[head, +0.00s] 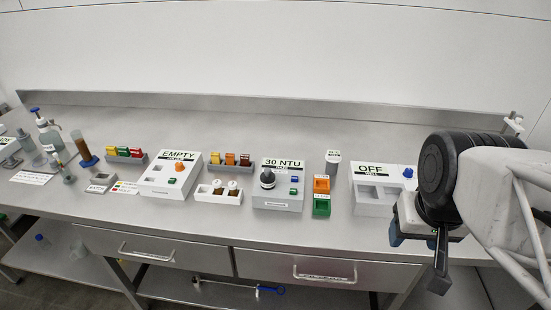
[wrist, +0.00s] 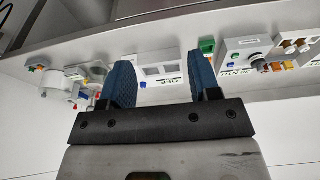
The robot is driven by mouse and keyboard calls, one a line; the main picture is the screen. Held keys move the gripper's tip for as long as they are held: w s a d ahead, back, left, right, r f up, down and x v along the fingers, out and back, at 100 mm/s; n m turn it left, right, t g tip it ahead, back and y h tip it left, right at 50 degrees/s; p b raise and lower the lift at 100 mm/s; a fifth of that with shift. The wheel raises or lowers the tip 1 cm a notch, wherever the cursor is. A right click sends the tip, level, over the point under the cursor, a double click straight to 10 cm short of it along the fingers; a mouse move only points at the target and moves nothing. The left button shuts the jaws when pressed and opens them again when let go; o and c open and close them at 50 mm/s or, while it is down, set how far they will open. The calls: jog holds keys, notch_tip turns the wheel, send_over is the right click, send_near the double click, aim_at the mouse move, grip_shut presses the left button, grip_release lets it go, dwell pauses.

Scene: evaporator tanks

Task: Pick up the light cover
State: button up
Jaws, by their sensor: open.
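No label on the cap confirms this. In the wrist view, where the scene is upside down, the cap (wrist: 257,63) shows at the right on its box, outside my fingers. My gripper (head: 418,250) hangs at the bench's front right, well to the right of the cap. In the wrist view my gripper (wrist: 163,80) has its two blue fingers wide apart with nothing held between them.
An orange block (head: 321,184), a green block (head: 321,206) and a grey cylinder (head: 333,157) stand right of the 30 NTU box. The white box labelled OFF (head: 369,171) stands nearer my arm. A white rack with vials (head: 218,191) stands left. The front bench strip is clear.

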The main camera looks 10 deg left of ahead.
jog(key=o, duration=0.3)
jog(key=n+g, duration=0.3)
jog(key=n, duration=1)
send_near(267, 169)
jog(key=f, duration=0.3)
jog(key=d+f, duration=0.1)
jog(key=f, duration=0.1)
jog(key=shift+s+f, duration=0.15)
jog(key=shift+s, duration=0.25)
jog(key=shift+w+a+f+n, duration=0.15)
jog(key=shift+a+f+n, duration=0.05)
jog(key=shift+a+n, duration=0.25)
